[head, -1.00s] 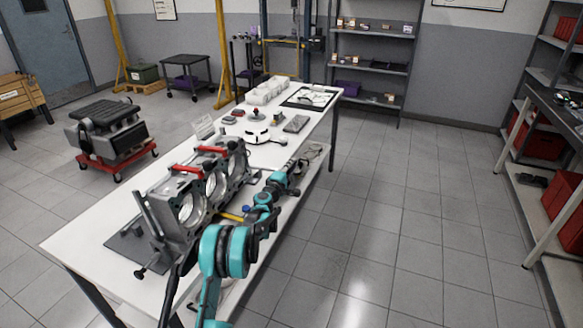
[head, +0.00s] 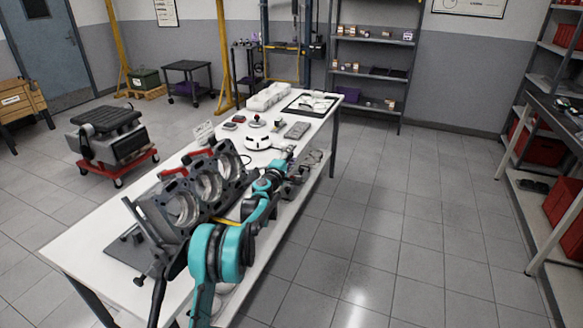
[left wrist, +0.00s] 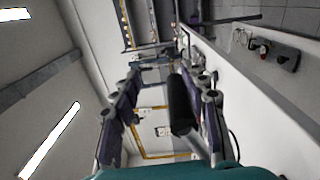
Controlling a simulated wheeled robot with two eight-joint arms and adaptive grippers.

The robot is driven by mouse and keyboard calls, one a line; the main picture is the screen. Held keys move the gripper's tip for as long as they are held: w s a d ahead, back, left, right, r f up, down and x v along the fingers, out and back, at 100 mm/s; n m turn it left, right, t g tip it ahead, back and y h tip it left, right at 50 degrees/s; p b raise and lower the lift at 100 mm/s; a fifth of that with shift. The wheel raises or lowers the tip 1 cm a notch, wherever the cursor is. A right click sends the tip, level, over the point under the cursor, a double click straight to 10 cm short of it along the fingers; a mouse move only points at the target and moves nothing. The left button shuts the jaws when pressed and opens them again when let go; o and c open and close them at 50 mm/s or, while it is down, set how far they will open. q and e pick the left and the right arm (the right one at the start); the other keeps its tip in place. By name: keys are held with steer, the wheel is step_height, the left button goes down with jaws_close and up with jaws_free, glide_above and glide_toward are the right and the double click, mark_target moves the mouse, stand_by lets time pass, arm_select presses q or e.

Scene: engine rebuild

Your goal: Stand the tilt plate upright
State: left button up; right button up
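What seems to be the tilt plate (head: 205,190), a grey metal piece with three large round openings, leans on the near half of the white table (head: 95,235). Its dark face is turned toward me and upward. Red handles (head: 172,172) show behind its upper edge. My teal left arm runs along its right side; the left gripper (head: 288,158) is small at its far end and hard to make out. In the left wrist view the two fingers of the left gripper (left wrist: 165,108) stand apart. A dark round bar (left wrist: 181,105) shows between them, nearer the right finger. My right gripper is not visible.
The far table half holds a white rounded device (head: 262,142), small parts and a black-framed tray (head: 311,103). A dark mat (head: 130,250) lies under the plate's near end. A red trolley (head: 120,165) stands left. The floor right of the table is clear.

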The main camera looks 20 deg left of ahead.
arm_select(q)
steer(key=shift+r, duration=0.9)
steer(key=shift+d, duration=0.1)
steer(key=s, duration=0.9)
steer(key=shift+a, duration=0.4)
